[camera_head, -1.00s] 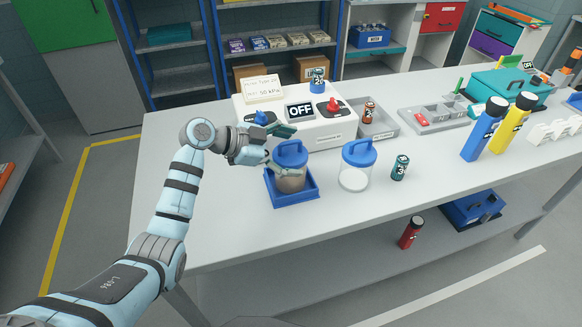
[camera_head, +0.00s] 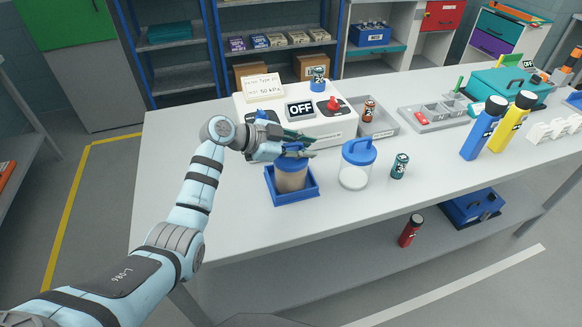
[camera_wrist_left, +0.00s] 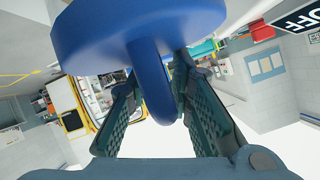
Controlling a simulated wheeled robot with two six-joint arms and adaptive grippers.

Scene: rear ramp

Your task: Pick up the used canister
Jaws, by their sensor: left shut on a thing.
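The used canister (camera_head: 291,178) is clear with brownish contents and a blue lid. It stands upright in a blue square tray (camera_head: 292,199) on the bench. My left gripper (camera_head: 299,150) is at the top of the lid and is shut on its blue handle. In the left wrist view the handle (camera_wrist_left: 152,85) lies between the two fingers, under the wide blue lid (camera_wrist_left: 130,28). The gripper hides most of the handle in the head view. My right gripper is not in view.
A second clear canister (camera_head: 354,177) with a blue lid stands just right of the tray. A teal battery-like cylinder (camera_head: 400,166) is beyond it. The white machine with an OFF display (camera_head: 300,109) stands close behind. The bench's front left is clear.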

